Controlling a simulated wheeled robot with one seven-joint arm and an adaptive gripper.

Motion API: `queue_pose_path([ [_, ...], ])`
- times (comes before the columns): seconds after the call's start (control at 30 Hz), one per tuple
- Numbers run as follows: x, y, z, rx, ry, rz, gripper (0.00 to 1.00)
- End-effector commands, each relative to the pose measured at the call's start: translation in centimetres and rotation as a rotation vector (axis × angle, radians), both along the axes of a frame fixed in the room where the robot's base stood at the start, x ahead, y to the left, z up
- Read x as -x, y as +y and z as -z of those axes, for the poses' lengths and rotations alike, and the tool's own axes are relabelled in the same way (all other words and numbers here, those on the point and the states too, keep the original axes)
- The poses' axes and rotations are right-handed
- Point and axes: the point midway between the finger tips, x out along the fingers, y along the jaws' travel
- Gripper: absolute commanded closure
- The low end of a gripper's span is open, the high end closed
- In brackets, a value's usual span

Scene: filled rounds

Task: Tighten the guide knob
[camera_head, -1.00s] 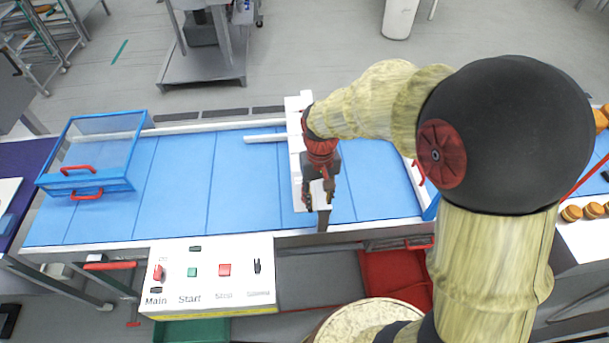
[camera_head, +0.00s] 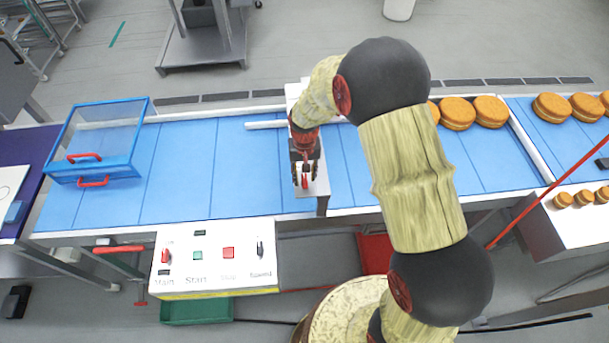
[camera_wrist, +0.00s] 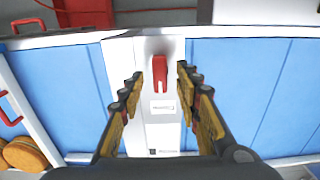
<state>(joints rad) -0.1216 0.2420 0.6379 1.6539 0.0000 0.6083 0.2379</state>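The guide knob (camera_wrist: 159,74) is a small red lever-like handle on a white plate (camera_wrist: 163,130) across the blue conveyor. It stands between my open fingertips (camera_wrist: 160,82) in the wrist view, a little beyond them, with gaps on both sides. In the head view my gripper (camera_head: 305,178) points down over the near end of the white plate, and a bit of the red knob (camera_head: 305,182) shows between the fingers. A label with text too small to read lies on the plate. Whether the fingers are at the knob's height, I cannot tell.
The control panel (camera_head: 213,270) with its switches stands in front of the conveyor. A blue-framed guard (camera_head: 140,140) with red handles is at left. Filled rounds (camera_head: 457,113) lie on the belt at right. The blue belt (camera_head: 185,175) left of the plate is clear.

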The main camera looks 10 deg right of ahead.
Motion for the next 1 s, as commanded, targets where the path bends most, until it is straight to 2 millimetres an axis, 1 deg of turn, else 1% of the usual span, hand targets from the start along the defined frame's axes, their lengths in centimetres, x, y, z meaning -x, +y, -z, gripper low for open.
queue_pose_path([
  [0.13,0.00,0.00,0.93,0.000,0.000,0.000,0.67],
  [0.4,0.00,0.00,1.10,0.000,-0.001,0.000,0.67],
  [1.0,0.00,0.00,1.07,0.000,-0.001,0.000,1.00],
])
